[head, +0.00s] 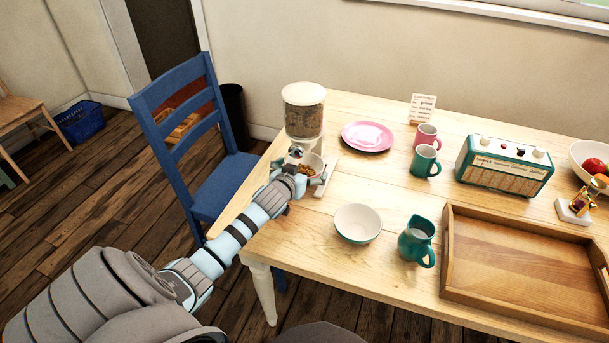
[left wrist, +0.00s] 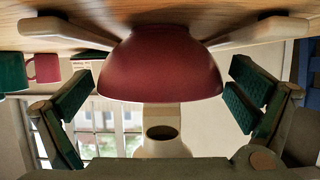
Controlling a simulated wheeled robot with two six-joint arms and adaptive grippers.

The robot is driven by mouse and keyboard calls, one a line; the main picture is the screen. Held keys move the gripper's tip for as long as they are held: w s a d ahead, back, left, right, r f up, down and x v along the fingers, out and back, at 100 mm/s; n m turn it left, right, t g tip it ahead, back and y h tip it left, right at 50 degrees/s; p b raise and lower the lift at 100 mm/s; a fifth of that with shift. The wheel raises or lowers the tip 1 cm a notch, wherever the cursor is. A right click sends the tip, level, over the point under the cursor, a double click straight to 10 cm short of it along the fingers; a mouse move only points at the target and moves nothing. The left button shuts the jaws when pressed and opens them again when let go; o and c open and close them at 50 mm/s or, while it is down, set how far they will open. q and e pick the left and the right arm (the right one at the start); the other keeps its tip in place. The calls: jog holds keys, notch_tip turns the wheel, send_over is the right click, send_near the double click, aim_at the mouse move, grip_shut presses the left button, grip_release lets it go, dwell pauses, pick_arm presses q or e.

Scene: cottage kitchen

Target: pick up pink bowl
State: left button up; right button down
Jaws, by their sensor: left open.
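The pink bowl (left wrist: 160,68) fills the middle of the left wrist view, which looks upside down. In the head view the bowl (head: 313,160) stands under the spout of the cereal dispenser (head: 303,112), with brown cereal in it; my gripper partly hides it. My left gripper (head: 308,173) is at the bowl's near side, low over the table. In the left wrist view its green-padded fingers (left wrist: 162,92) are spread wide, one on each side of the bowl, with gaps between pads and bowl. My right gripper is not in view.
A white-and-teal bowl (head: 358,223) and a teal pitcher (head: 416,241) stand to the right of my left arm. A blue chair (head: 200,140) stands left of the table.

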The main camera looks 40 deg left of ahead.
pick_arm(q)
jog(key=shift+r, duration=0.1)
jog(key=c, duration=1)
